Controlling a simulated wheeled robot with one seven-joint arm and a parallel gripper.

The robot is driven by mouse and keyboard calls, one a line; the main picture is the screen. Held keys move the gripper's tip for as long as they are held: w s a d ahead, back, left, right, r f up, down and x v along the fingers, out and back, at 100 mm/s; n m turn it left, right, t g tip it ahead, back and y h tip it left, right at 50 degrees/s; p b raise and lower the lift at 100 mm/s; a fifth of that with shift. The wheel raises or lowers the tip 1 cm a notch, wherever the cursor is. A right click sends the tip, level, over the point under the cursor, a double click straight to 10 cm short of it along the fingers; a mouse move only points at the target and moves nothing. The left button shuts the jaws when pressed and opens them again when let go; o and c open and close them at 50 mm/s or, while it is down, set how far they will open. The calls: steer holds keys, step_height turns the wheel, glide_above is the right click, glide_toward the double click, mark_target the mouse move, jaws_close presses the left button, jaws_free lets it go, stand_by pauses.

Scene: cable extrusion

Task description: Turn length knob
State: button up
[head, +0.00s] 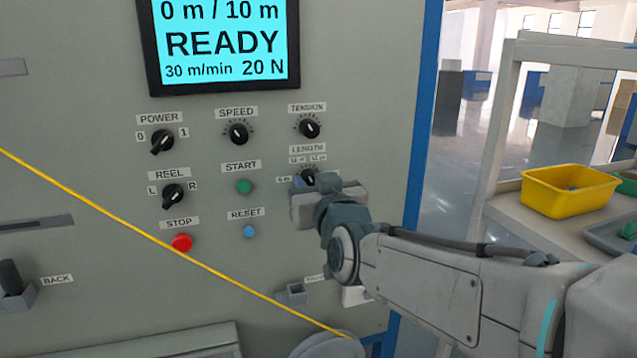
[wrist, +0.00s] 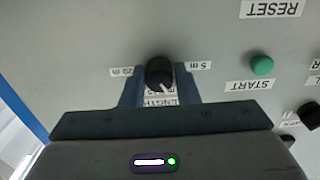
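The black length knob (head: 308,177) sits at the right of the panel under its LENGTH label, partly hidden by my gripper (head: 316,184). In the wrist view, which is upside down, the knob (wrist: 159,72) lies between my two fingers (wrist: 159,87). The fingers are apart, one on each side of it, with little space between them and the knob. Its white pointer slants to the lower right there, away from the 5 m and 20 m side marks. The display (head: 222,42) reads READY, 0 m / 10 m, 30 m/min, 20 N.
The tension knob (head: 310,128) is just above, and the green START button (head: 244,186) and blue RESET button (head: 249,231) are to the left. A yellow cable (head: 150,236) crosses the panel. A yellow bin (head: 570,191) stands on a shelf at right.

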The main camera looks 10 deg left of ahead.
steer(key=c, duration=0.4)
steer(key=shift+f+b, duration=0.1)
steer(key=shift+b, duration=0.3)
steer(key=shift+o, duration=0.3)
steer(key=m+b, duration=0.1)
steer(key=b, duration=0.1)
steer(key=shift+f+m+b, duration=0.15)
steer(key=shift+m+b, duration=0.15)
steer(key=shift+m, duration=0.1)
steer(key=m+b, duration=0.2)
steer(key=b, duration=0.1)
steer(key=shift+m, duration=0.3)
steer(key=m+b, duration=0.3)
steer(key=shift+m, duration=0.3)
steer(key=shift+c, duration=0.2)
steer(key=shift+r+m+b, duration=0.15)
steer(key=shift+m+b, duration=0.25)
steer(key=shift+m, duration=0.55)
steer(key=shift+r+m+b, duration=0.1)
steer(key=shift+m+b, duration=0.3)
steer(key=shift+m, duration=0.55)
